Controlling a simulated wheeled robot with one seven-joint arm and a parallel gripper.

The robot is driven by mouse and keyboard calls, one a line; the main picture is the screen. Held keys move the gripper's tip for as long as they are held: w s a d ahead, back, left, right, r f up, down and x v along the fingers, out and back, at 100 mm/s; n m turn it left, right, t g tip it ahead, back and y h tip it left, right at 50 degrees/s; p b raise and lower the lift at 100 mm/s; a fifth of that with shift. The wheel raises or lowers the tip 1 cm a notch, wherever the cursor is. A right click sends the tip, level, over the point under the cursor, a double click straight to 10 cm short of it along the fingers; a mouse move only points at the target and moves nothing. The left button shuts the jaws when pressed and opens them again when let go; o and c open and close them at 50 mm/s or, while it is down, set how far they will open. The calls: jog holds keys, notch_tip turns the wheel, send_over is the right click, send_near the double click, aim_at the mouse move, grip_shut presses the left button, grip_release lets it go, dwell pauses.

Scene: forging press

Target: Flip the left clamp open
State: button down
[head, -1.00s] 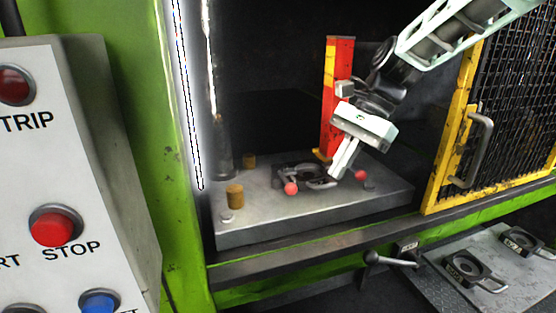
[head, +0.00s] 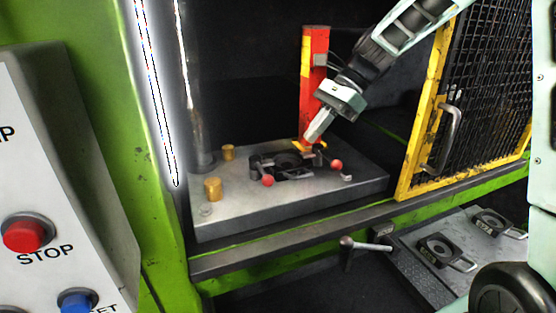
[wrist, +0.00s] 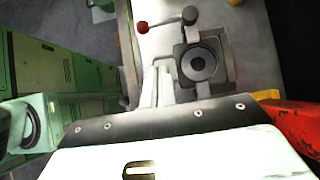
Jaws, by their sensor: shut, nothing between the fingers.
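The left clamp has a red ball knob (head: 267,181) on a dark arm, at the left of the die (head: 287,160) on the press bed. In the wrist view, one clamp (wrist: 189,15) shows at the top, its lever running left to a red knob (wrist: 142,28); the die (wrist: 198,62) lies below it. The right clamp's red knob (head: 336,165) shows at the die's right. My gripper (head: 309,141) is shut and empty, above the die's back right side and apart from the left clamp. Its fingers also show in the wrist view (wrist: 158,76).
A red and yellow post (head: 314,85) stands behind the die, close to my gripper. Brass pins (head: 213,189) stand at the bed's left. A yellow-framed mesh guard (head: 410,155) is at the right. Spare dies (head: 437,250) lie on a lower right plate.

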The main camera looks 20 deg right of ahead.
jog(key=p+x, duration=0.2)
jog(key=x, duration=0.5)
jog(key=shift+a, duration=0.1)
jog(key=shift+a+f+p, duration=0.2)
jog(key=shift+a+p, duration=0.4)
jog(key=shift+a, duration=0.65)
jog(key=shift+a+f, duration=0.3)
jog(key=shift+a, duration=0.45)
